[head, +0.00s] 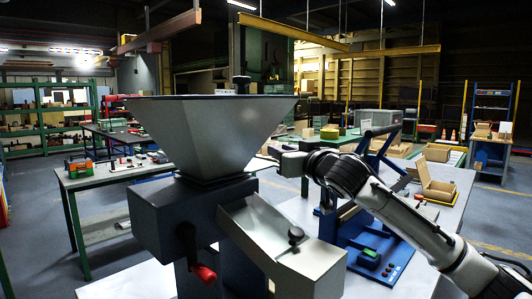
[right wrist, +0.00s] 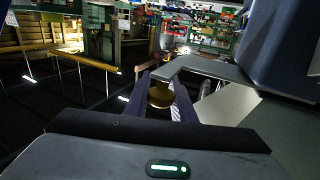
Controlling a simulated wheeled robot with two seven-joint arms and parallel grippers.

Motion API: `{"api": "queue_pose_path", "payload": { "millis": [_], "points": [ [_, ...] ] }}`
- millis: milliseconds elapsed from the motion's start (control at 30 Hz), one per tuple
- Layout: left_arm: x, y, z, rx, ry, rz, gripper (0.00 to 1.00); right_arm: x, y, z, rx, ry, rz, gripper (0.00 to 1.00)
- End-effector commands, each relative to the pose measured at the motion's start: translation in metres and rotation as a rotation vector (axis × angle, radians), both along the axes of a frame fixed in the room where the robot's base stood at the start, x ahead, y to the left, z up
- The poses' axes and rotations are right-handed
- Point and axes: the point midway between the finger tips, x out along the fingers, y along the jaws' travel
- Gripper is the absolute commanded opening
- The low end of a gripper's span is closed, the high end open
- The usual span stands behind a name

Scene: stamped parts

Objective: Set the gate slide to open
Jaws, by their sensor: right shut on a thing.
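The grey hopper (head: 215,135) stands on a dark boxy body (head: 160,222) in the middle of the head view. My right gripper (head: 281,155) reaches in from the right, beside the hopper's neck. In the right wrist view its dark fingers (right wrist: 164,98) are shut on a brass-coloured knob (right wrist: 160,96). A flat grey plate (right wrist: 210,68), which looks like the gate slide, reaches from the hopper side to the fingertips. In the head view the hopper and gripper hide most of the slide, so its exact position cannot be told. My left gripper is not in view.
A sloping grey chute (head: 262,228) with a dark knob (head: 296,235) lies in front of the hopper. A red-handled crank (head: 203,272) hangs at the front. A blue fixture (head: 375,250) stands right, partly behind my arm. An open cardboard box (head: 438,188) sits farther right.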

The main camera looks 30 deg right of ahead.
Motion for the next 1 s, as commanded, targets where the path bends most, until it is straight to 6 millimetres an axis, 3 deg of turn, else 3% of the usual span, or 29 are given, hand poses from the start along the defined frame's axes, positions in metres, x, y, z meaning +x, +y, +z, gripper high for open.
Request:
{"api": "queue_pose_path", "payload": {
  "millis": [233,267,300,767,1000],
  "points": [
    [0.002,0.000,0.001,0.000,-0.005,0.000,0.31,0.001,-0.006,0.000,-0.004,0.003,-0.015,0.00],
    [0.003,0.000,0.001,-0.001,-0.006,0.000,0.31,0.001,-0.006,0.000,-0.004,0.003,-0.015,0.28],
    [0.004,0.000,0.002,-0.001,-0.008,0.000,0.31,0.001,-0.006,0.000,-0.004,0.003,-0.014,0.31],
    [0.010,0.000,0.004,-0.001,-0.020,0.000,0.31,0.000,-0.003,0.000,-0.003,0.001,-0.009,0.31],
    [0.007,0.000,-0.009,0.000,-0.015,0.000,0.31,-0.031,0.002,-0.003,-0.008,0.001,-0.008,0.31]
  ]
}}
